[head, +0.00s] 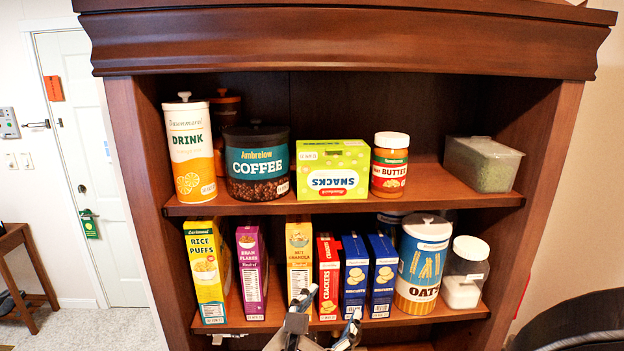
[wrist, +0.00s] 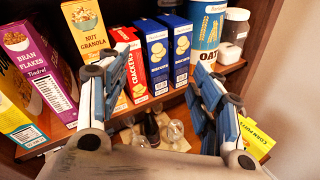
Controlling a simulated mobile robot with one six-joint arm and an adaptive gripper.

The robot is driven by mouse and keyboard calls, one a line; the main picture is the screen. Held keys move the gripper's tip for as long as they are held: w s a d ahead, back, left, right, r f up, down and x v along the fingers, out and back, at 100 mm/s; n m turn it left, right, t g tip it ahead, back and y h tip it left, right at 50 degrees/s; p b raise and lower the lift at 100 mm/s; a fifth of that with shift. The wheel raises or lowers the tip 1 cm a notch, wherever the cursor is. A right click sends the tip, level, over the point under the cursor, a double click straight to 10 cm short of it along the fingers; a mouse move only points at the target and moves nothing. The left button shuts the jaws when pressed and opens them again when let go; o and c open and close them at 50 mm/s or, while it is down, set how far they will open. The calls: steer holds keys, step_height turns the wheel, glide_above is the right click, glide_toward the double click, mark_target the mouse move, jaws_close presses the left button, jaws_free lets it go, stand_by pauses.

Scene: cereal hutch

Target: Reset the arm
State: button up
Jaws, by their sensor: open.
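My gripper (head: 328,312) is at the bottom middle of the head view, in front of the lower shelf. In the wrist view my gripper (wrist: 150,88) has its two fingers wide apart with nothing between them. Past the fingers stand the red crackers box (wrist: 130,70) and two blue boxes (wrist: 157,55) on the lower shelf. The nut granola box (head: 299,258) stands just left of the crackers box (head: 328,275). The gripper covers a little of the front near these boxes in the head view. I cannot tell whether it touches any of them.
The hutch's upper shelf (head: 430,187) holds a drink canister, coffee, an upside-down snacks box, nut butter and a clear container. The lower shelf also holds rice puffs (head: 206,270), bran flakes (head: 251,270) and oats (head: 422,265). Below it, a yellow box (wrist: 255,138) and bottles show.

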steer(key=s+d+f+m+g+h+b, duration=0.1)
steer(key=s+d+f+m+g+b, duration=0.1)
steer(key=s+d+f+m+g, duration=0.25)
steer(key=s+d+f+m+g+b, duration=0.2)
steer(key=s+d+m, duration=0.1)
steer(key=d+m, duration=0.3)
steer(key=s+d+f+m+g+h+b, duration=0.1)
steer(key=s+d+f+m+g+b, duration=0.2)
steer(key=d, duration=0.4)
steer(key=s+f+m+g+y+b, duration=0.2)
steer(key=s+f+m+y, duration=0.1)
steer(key=s+f+m, duration=0.4)
steer(key=s+a+m+t+y+b, duration=0.1)
steer(key=s+a+m+y+b, duration=0.2)
steer(key=m, duration=0.4)
steer(key=a+y+b, duration=0.1)
steer(key=a+y, duration=0.1)
steer(key=shift+s+a+f+y, duration=0.25)
steer(key=shift+a+f+y, duration=0.05)
steer(key=shift+a+f, duration=0.1)
